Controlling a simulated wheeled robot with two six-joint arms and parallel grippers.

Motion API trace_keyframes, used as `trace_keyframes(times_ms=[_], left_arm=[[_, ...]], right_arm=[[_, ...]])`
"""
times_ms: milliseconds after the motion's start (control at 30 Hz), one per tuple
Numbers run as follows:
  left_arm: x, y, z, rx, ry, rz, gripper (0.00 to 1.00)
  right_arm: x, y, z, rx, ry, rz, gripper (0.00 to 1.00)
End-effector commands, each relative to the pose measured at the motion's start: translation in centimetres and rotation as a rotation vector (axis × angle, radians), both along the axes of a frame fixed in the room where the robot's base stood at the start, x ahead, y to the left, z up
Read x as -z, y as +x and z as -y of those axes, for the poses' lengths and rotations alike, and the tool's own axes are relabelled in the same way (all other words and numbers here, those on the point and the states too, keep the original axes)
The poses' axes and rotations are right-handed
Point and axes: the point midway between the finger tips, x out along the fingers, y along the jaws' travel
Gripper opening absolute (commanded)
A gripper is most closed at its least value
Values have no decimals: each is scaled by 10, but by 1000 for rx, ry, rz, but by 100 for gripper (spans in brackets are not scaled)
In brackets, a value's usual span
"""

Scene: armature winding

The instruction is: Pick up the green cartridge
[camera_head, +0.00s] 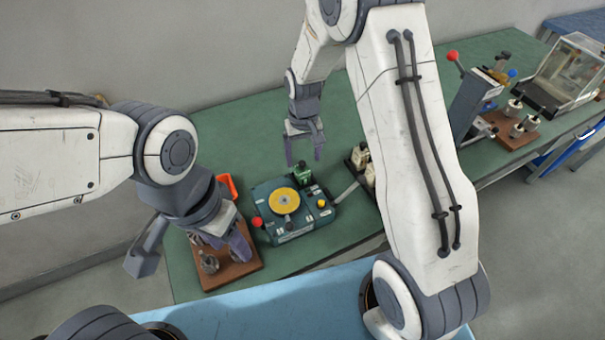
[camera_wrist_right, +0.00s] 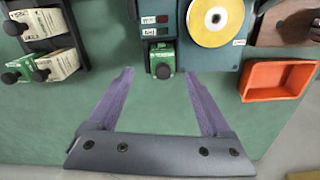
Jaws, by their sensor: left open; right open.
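A green cartridge (camera_head: 303,173) with a black knob sits at the back edge of the teal winding machine (camera_head: 266,196). In the right wrist view the green cartridge (camera_wrist_right: 162,57) is at top centre, its knob toward me. My right gripper (camera_head: 304,161) is open and empty above the bench; in its wrist view the fingertips (camera_wrist_right: 158,74) lie to either side of the cartridge, apart from it. Another green cartridge (camera_wrist_right: 18,70) stands in the black rack at the left of that view, beside cream ones. My left gripper (camera_head: 193,256) is open over the brown board.
An orange tray (camera_wrist_right: 278,78) lies beside the machine. The brown board (camera_head: 240,268) carries metal parts. The black rack (camera_wrist_right: 83,50) is partly hidden by my arm in the head view. A lever fixture (camera_head: 475,98) and clear-lidded box (camera_head: 570,70) stand far right.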

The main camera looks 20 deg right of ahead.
Motion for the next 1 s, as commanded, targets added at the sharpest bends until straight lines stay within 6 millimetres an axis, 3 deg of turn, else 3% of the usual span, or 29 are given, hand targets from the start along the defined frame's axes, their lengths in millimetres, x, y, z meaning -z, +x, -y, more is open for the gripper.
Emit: trace_keyframes(times_ms=[333, 633, 833, 867, 1000], left_arm=[[-18, 0, 0, -1, 0, 0, 50], [-18, 0, 0, -1, 0, 0, 50], [-18, 0, 0, -1, 0, 0, 50], [-18, 0, 0, -1, 0, 0, 50], [-18, 0, 0, -1, 0, 0, 50]], right_arm=[[44, -2, -3, 2, 0, -3, 83], [49, -2, -2, 4, 0, 0, 83], [49, -2, -2, 4, 0, 0, 7], [49, -2, -2, 4, 0, 0, 0], [49, -2, -2, 4, 0, 0, 0]])
